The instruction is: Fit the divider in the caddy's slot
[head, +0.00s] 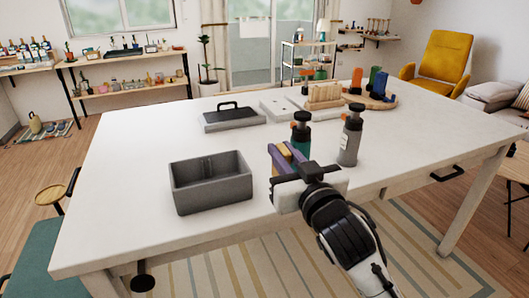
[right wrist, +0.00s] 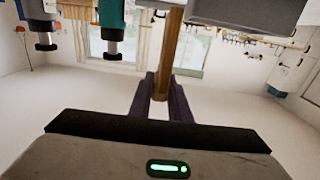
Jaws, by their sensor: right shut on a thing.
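The dark grey caddy (head: 210,195) is an open rectangular box on the white table, left of my right gripper. A narrow vertical slot feature (head: 209,168) shows on its inner far wall. My right gripper (head: 287,158) is to the right of the caddy, apart from it. Its purple fingers are shut on the divider (head: 297,151), a thin tan-brown plate that also shows between the fingers in the right wrist view (right wrist: 168,50). The fingers hide part of the divider. In the upside-down right wrist view, the grey caddy (right wrist: 240,10) shows at upper right. My left gripper is not in view.
A teal bottle (head: 301,135) and a grey bottle (head: 350,140) stand close behind and right of my gripper. A black-topped tray (head: 231,116) lies behind the caddy. A wooden rack (head: 325,95) stands farther back. The white tabletop (head: 120,200) is clear left of the caddy.

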